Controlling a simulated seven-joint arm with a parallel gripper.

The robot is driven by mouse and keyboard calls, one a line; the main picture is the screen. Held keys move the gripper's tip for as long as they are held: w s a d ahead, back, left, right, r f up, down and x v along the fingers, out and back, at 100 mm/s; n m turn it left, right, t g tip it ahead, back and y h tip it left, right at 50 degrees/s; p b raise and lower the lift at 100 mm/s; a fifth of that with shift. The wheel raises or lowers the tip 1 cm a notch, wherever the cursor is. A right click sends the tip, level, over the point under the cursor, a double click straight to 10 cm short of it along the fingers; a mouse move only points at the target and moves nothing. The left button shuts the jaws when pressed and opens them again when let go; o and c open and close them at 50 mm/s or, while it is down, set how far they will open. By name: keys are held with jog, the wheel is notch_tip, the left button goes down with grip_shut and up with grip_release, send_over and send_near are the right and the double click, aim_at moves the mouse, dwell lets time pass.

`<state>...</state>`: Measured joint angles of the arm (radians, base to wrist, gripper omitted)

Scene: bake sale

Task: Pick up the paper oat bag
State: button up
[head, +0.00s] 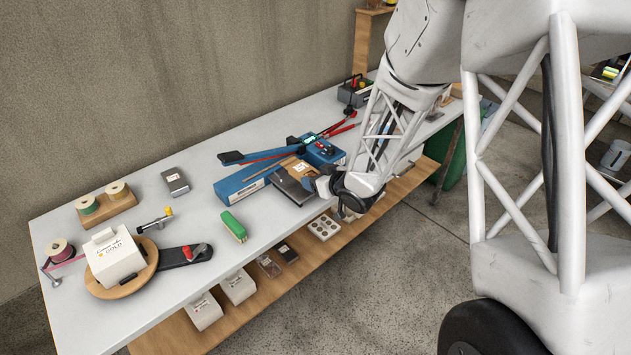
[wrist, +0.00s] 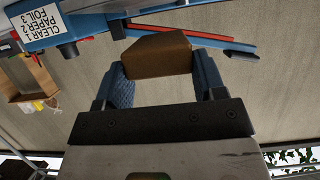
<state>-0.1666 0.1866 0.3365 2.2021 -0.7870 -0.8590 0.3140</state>
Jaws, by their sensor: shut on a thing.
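The paper oat bag (wrist: 158,52) is a plain brown block in the wrist view, between the two blue finger pads of my gripper (wrist: 160,82). Both pads touch its sides, so my gripper is shut on it. In the head view my gripper (head: 318,184) is low over the front edge of the white table. A brown item with a pale label (head: 303,168), likely the same bag, shows just behind the fingers. I cannot tell from these views whether the bag's base touches what lies under it.
A dark flat box (head: 292,187) lies beside my gripper. The blue sealer (head: 322,152) with a long arm stands behind; its label shows in the wrist view (wrist: 40,22). A green brush (head: 233,226), a white box (head: 115,257) and spools (head: 104,199) are leftward. A wooden shelf (head: 405,185) runs below.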

jog(key=s+d+r, duration=0.1)
jog(key=s+d, duration=0.3)
jog(key=s, duration=1)
jog(key=shift+s+d, duration=0.15)
jog(key=shift+s, duration=0.05)
jog(key=shift+r, duration=0.1)
